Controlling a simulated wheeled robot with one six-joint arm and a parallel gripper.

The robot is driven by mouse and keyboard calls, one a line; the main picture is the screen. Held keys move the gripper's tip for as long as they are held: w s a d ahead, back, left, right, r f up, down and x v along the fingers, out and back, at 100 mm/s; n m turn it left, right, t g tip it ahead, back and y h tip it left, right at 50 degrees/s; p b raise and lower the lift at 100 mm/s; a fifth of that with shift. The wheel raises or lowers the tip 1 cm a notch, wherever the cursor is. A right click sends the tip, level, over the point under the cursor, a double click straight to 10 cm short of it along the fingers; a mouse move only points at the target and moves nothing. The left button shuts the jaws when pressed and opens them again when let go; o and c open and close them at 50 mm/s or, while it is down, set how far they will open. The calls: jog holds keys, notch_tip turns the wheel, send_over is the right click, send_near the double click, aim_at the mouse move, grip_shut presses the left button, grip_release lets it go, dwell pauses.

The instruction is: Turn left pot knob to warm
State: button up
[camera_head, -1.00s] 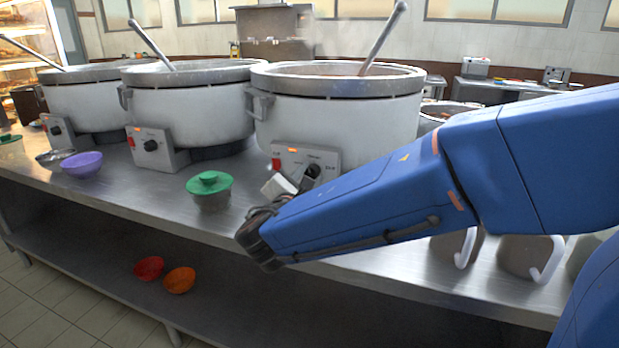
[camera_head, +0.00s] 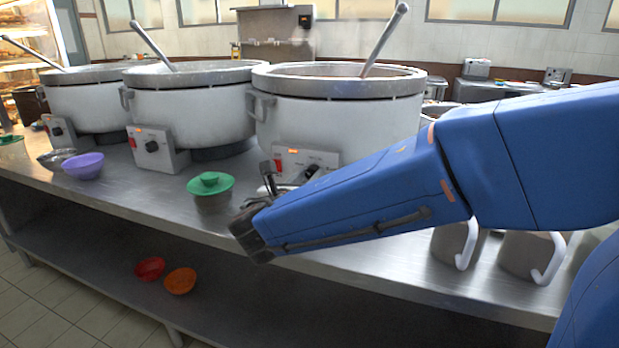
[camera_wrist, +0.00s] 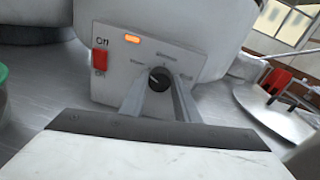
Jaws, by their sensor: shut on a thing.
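Three big white stockpots stand in a row on the steel counter in the head view: a far-left pot (camera_head: 85,103), a middle pot (camera_head: 190,105) and a right pot (camera_head: 340,125). Each has a control box with a knob; the left pot's box (camera_head: 60,132) and the middle pot's knob (camera_head: 152,146) stand clear of my arm. My gripper (camera_wrist: 160,86) is at the right pot's control box (camera_head: 292,160). In the wrist view its two fingers are closed on the sides of the black knob (camera_wrist: 158,77). The dial's small lettering is too blurred to read.
A red switch (camera_wrist: 99,62) and a lit orange lamp (camera_wrist: 132,39) sit left of the gripped knob. A green-lidded bowl (camera_head: 211,185) and a purple bowl (camera_head: 83,165) are on the counter. Red (camera_head: 149,268) and orange (camera_head: 180,281) bowls are on the lower shelf.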

jog(key=shift+n, duration=0.6)
jog(key=o, duration=1)
jog(key=shift+o, duration=0.2)
jog(key=v, duration=1.7)
jog(key=shift+s+r, duration=0.15)
jog(key=shift+s, duration=0.05)
jog(key=shift+w+a, duration=0.1)
jog(key=x, duration=1.6)
